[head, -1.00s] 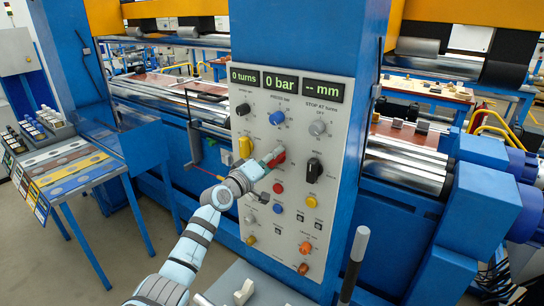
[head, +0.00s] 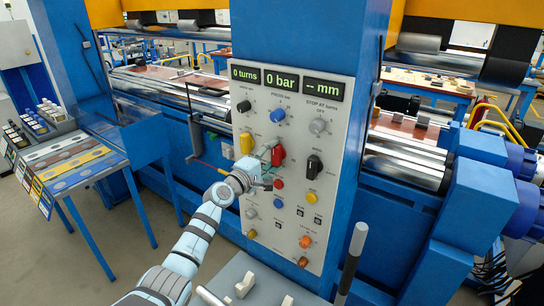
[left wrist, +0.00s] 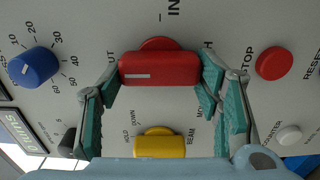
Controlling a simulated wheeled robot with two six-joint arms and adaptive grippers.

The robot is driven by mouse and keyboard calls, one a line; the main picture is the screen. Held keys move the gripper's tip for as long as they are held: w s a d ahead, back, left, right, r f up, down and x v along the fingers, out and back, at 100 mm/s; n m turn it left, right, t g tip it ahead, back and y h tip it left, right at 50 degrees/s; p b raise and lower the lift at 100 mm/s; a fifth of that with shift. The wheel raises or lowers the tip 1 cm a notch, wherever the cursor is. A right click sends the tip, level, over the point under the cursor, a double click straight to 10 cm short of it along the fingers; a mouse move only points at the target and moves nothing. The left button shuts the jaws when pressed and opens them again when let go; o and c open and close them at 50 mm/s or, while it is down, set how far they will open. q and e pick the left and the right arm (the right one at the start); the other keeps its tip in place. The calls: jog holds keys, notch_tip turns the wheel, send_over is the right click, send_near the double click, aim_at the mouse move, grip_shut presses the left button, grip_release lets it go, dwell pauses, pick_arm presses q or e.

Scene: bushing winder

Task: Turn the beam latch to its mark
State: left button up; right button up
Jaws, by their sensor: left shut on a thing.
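A red handle knob (head: 278,155) on the grey control panel (head: 327,178) stands upright in the head view. In the left wrist view the red knob (left wrist: 158,68) lies level, with a pale stripe at its left end, near lettering that ends in "UT". My left gripper (head: 270,164) is shut on the red knob; in the left wrist view its teal fingers (left wrist: 160,74) are at both ends. A yellow knob (head: 246,143) sits beside it; in the left wrist view this yellow knob (left wrist: 160,145) is near the words "BEAM" and "DOWN". My right gripper is out of view.
A blue knob (head: 278,116) is above the red knob. A red button (head: 279,184) is below it, a black switch (head: 314,166) to its right. A blue table (head: 82,170) with coloured plates stands at the left. A dark lever with a grey grip (head: 354,258) rises in the foreground.

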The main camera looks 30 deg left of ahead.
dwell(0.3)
pick_arm(q)
jog(key=o, duration=1.2)
jog(key=shift+c, duration=0.2)
jog(key=shift+s, duration=0.1)
jog(key=s+a, duration=0.1)
jog(key=s, duration=1)
jog(key=shift+s+a, duration=0.35)
jog(key=shift+s, duration=0.05)
